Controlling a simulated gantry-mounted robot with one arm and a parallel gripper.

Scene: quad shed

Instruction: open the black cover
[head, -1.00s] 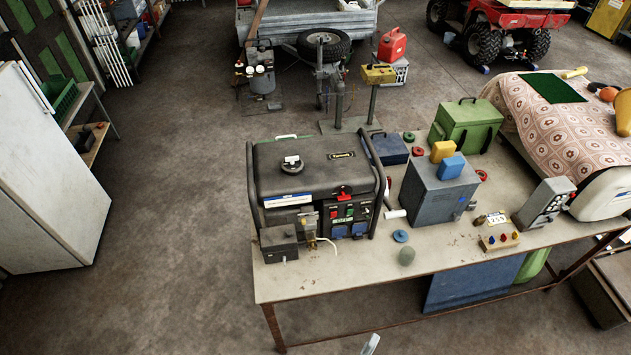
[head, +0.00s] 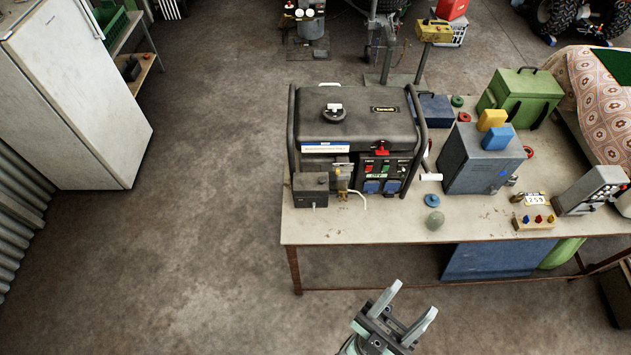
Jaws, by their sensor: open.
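A generator with a black top (head: 355,132) stands in a black tube frame at the left end of the table. Its front has red and green switches and two blue socket covers (head: 371,187). A small dark box (head: 310,190) sits at its front left corner. I cannot tell for sure which part is the black cover; the broad black top carries a round filler cap (head: 334,112) and looks closed. My gripper (head: 412,300) is open and empty, in front of the table's front edge, apart from the generator.
On the table (head: 330,227) are a blue disc (head: 432,200), a greenish ball (head: 434,223), a grey metal box (head: 478,165) and a green case (head: 522,95). A white fridge (head: 75,95) stands at left. The floor between is clear.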

